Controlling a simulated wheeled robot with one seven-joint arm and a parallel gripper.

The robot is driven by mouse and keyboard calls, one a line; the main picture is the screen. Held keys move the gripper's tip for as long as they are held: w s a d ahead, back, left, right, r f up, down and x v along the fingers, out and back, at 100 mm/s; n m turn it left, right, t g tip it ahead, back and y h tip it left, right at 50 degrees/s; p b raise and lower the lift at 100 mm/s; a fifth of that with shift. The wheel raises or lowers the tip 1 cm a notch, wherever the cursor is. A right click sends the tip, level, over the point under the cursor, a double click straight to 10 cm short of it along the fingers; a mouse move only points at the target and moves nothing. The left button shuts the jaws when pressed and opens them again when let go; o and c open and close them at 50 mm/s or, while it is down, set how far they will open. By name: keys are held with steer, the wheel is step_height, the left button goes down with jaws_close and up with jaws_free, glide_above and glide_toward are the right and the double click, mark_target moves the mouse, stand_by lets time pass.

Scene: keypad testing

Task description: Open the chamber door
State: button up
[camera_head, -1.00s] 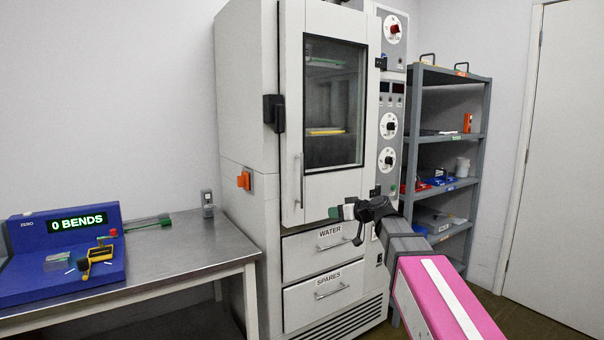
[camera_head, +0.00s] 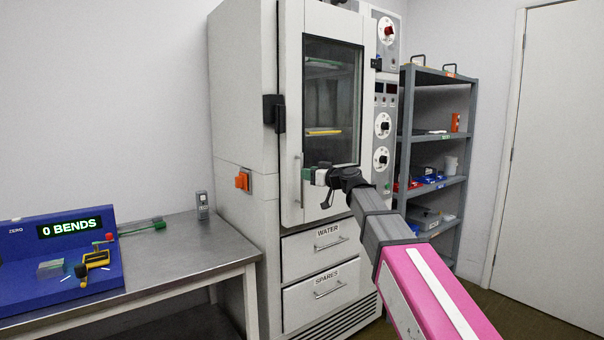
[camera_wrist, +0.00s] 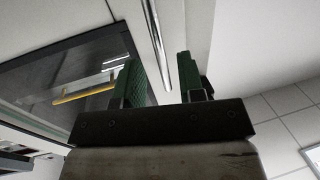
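The white chamber door (camera_head: 291,60) with its dark window appears closed on the tall cabinet. Its upright metal bar handle (camera_head: 297,188) is at the door's lower left, and it also shows in the wrist view (camera_wrist: 156,40). My gripper (camera_head: 310,175) is in front of the door beside the handle. In the wrist view my gripper (camera_wrist: 162,80) is open, with two green-padded fingers spread apart. The handle's lower end lies in line with the gap between them. I cannot tell whether it touches either finger.
Two drawers, WATER (camera_head: 325,245) and SPARES (camera_head: 318,298), sit below the door. A control panel (camera_head: 383,120) with dials is on the right. A metal table (camera_head: 190,250) with a blue bend tester (camera_head: 70,270) stands left. Grey shelving (camera_head: 440,80) stands right of the cabinet.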

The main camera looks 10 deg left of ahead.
steer(key=x, duration=0.4)
steer(key=shift+c, duration=0.3)
jaws_close()
